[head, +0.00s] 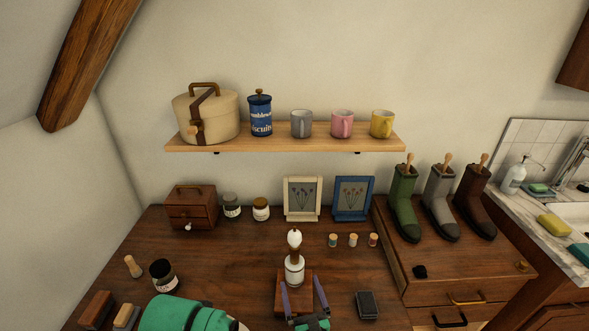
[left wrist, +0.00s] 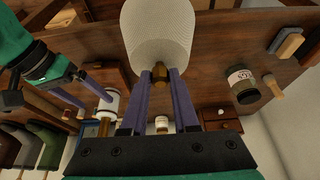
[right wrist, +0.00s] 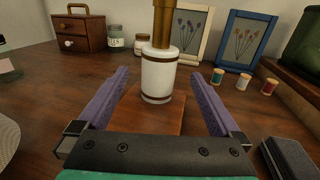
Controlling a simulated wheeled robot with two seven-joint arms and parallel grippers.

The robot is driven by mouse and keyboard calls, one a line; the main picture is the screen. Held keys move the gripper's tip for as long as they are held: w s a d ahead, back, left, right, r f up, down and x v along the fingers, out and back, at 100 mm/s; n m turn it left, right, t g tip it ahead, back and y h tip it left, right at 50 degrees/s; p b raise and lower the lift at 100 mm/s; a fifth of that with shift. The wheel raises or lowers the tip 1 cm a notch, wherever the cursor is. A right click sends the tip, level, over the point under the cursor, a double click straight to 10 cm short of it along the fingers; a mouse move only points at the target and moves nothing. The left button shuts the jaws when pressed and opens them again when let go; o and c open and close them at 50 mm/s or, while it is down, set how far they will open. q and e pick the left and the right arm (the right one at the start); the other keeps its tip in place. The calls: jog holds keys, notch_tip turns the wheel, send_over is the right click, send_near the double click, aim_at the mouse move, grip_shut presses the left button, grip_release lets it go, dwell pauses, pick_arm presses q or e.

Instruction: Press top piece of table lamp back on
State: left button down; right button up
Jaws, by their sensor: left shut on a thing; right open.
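The lamp body (head: 294,271) stands upright on its square wooden base, a white cylinder with brown bands, a brass stem and a white bulb on top. My right gripper (head: 302,282) is open, one finger on each side of the white cylinder; the right wrist view shows the cylinder (right wrist: 159,78) between the spread fingers, with gaps beside it. My left gripper (left wrist: 161,76) is shut on the brass fitting of the pale lampshade (left wrist: 157,30), which is apart from the lamp body. In the head view the left fingers are hidden and only a pale edge shows.
A dark block (head: 367,304) lies right of the lamp. Several spools (head: 353,240) and two picture frames (head: 302,200) stand behind. A dark jar (head: 163,275) and brushes (head: 96,309) are at left. Boots (head: 440,203) stand at right. A shelf (head: 355,145) hangs above.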

pick_arm(q)
notch_tip(320, 180, down, 3)
jog(key=b, duration=0.3)
pick_arm(e)
jog(key=x, duration=0.9)
jog(key=shift+w+f, duration=0.1)
jog(key=shift+w, duration=0.05)
pick_arm(q)
jog(key=shift+f, duration=0.15)
pick_arm(e)
jog(key=shift+w+a, duration=0.2)
jog(key=shift+w, duration=0.35)
jog(key=shift+c, duration=0.3)
jog(key=c, duration=1.1)
jog(key=shift+c, duration=0.2)
